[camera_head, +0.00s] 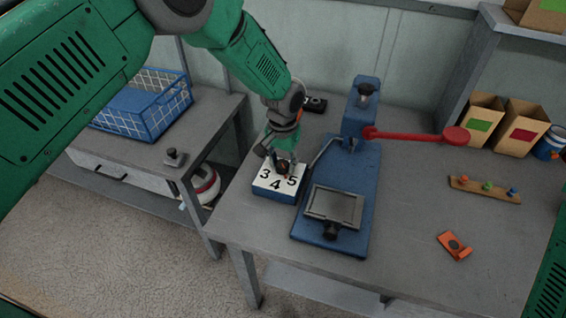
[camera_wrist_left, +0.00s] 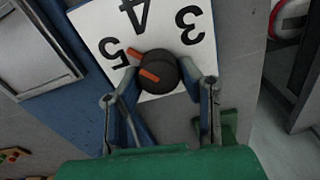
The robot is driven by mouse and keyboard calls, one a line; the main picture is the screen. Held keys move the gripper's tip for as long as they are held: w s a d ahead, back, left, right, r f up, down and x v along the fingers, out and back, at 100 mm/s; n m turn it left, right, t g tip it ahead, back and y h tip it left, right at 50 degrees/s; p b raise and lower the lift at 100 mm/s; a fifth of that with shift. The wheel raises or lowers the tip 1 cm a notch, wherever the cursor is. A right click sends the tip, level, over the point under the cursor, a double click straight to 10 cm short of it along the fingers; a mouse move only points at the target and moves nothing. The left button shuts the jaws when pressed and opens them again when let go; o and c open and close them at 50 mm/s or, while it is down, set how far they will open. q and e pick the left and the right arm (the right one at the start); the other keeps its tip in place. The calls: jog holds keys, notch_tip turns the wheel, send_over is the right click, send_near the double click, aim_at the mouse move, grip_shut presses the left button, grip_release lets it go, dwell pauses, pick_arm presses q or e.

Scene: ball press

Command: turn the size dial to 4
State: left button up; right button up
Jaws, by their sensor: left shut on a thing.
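The size dial is a dark round knob (camera_wrist_left: 160,72) with orange marks on a white-topped blue box (camera_head: 275,191). The black numerals 3, 4 and 5 show on its top in both views. In the left wrist view, the orange pointer (camera_wrist_left: 135,53) points close to the 5, on its side towards the 4. My left gripper (camera_head: 283,161) reaches down from above and is shut on the knob, one finger on each side. In the head view the gripper hides most of the knob. My right gripper is out of view.
A blue press (camera_head: 361,195) with a red lever (camera_head: 415,136) stands just right of the dial box. A peg strip (camera_head: 484,190) and an orange piece (camera_head: 454,246) lie further right. A blue crate (camera_head: 145,108) sits on the left table, across a gap.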

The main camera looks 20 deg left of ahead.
pick_arm(q)
jog(key=shift+f+m, duration=0.1)
jog(key=shift+m, duration=0.8)
jog(key=m, duration=0.3)
jog(key=shift+d, duration=0.2)
jog(key=shift+a+m, duration=0.1)
jog(key=shift+m, duration=1.3)
jog(key=o, duration=1.1)
jog(key=shift+o, duration=0.2)
